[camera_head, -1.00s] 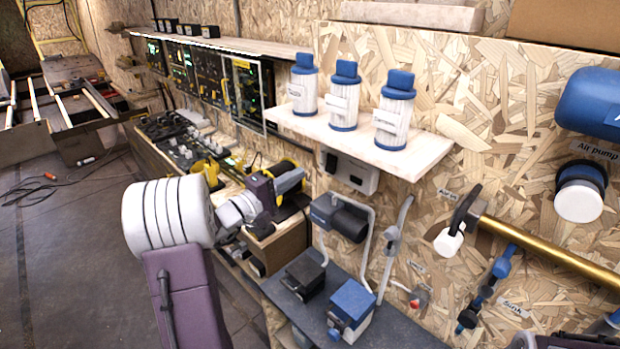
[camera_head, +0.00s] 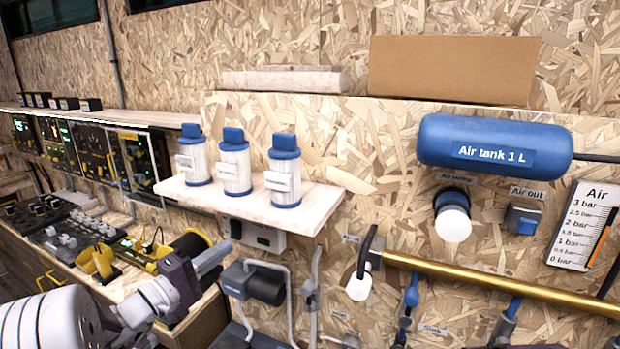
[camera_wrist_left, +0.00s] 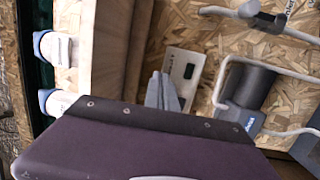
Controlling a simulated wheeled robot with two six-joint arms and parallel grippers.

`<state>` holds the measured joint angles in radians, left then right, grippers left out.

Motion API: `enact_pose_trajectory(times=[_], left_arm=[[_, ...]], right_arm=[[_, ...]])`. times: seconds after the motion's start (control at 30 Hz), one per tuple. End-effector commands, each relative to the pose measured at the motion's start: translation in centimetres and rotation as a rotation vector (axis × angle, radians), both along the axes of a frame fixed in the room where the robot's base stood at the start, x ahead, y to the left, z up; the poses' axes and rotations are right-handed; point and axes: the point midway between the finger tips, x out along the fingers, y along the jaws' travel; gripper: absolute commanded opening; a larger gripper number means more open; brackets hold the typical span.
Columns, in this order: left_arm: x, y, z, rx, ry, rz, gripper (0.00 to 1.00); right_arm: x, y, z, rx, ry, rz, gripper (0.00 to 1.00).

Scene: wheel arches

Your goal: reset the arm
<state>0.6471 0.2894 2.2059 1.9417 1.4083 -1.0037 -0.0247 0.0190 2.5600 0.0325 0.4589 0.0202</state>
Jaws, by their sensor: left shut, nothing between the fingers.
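My left arm comes in from the lower left of the head view. Its left gripper (camera_head: 216,256) is at the far end of the purple wrist, in front of the workbench and below the shelf. In the left wrist view the grey fingers (camera_wrist_left: 163,91) are together, with nothing between them. They point toward the wall near a white box with a dark window (camera_wrist_left: 186,72). The fingers look clear of it, but the gap is hard to judge. My right gripper is not in view.
A shelf (camera_head: 318,200) with three blue-capped filter canisters (camera_head: 284,172) juts from the wall. A blue air tank (camera_head: 493,143), a brass pipe (camera_head: 490,275) and a pump (camera_head: 255,283) with grey tubes are to the right. Control panels (camera_head: 90,152) line the left.

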Motion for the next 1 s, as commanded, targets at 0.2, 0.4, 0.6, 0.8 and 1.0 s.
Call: enact_pose_trajectory(times=[0.2, 0.4, 0.6, 0.8, 1.0], left_arm=[[-7.8, -17.9, -5.6, 0.234, 0.193, -0.542, 0.0], [-21.5, -20.9, -17.2, 0.722, 0.565, -0.947, 0.0], [-25.1, -10.5, -24.5, 1.335, 0.763, -0.922, 0.0], [-21.6, -6.3, -25.3, 1.499, 0.778, -0.698, 0.0], [-21.5, -6.3, -25.3, 1.472, 0.802, -0.665, 0.0]], right_arm=[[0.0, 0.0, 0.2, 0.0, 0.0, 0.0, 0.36], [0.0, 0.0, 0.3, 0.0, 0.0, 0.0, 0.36], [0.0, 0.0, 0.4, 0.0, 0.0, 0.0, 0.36], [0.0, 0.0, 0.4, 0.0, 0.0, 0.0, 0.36], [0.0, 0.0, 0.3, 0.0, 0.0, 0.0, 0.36]])
